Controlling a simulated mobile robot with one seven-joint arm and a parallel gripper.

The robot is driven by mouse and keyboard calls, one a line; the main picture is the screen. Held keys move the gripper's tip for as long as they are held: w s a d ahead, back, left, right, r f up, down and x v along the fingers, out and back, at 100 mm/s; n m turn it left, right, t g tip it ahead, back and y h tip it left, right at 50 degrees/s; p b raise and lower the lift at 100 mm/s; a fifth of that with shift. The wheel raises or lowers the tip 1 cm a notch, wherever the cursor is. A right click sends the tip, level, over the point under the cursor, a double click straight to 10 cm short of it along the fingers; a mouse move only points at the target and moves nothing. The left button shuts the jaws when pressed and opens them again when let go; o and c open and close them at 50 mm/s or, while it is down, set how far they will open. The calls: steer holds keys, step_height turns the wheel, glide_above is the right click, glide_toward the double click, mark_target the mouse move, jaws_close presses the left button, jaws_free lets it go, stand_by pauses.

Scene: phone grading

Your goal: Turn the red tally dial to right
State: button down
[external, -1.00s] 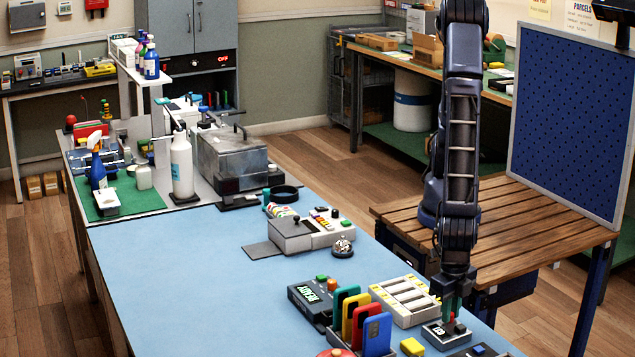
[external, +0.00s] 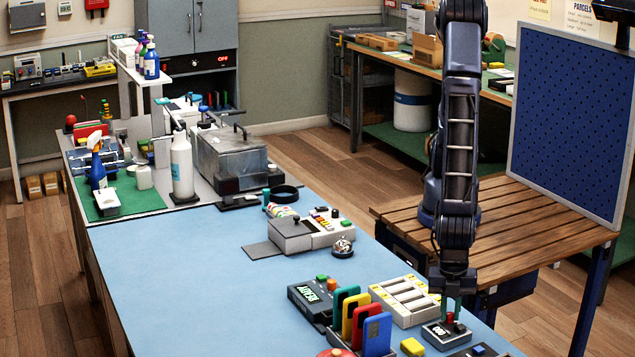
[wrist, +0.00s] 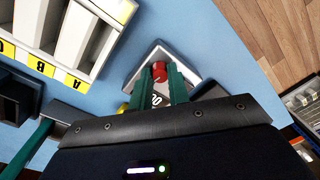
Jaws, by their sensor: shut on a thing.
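The red tally dial (external: 449,318) stands on a small grey tally box (external: 440,338) near the right edge of the blue table. The box has a dark display on its front face; its digits are too small to read surely. In the wrist view the red dial (wrist: 159,70) sits between the tips of two green fingers. My gripper (external: 452,312) points down over the box, with its fingers closed around the dial. The fingers hide part of the box and its display in the wrist view (wrist: 160,78).
A grey tray with white slots (external: 407,300) stands left of the tally box. A rack of coloured phones (external: 362,320) and a dark box marked READY (external: 312,302) lie further left. A yellow block (external: 412,347) is close by. The table's middle is clear.

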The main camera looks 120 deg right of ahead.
steer(key=shift+m, duration=1.5)
steer(key=c, duration=1.3)
jaws_free()
steer(key=shift+c, duration=0.2)
step_height(320, 180, up, 11)
steer(key=shift+w+d, duration=0.15)
steer(key=shift+d, duration=0.05)
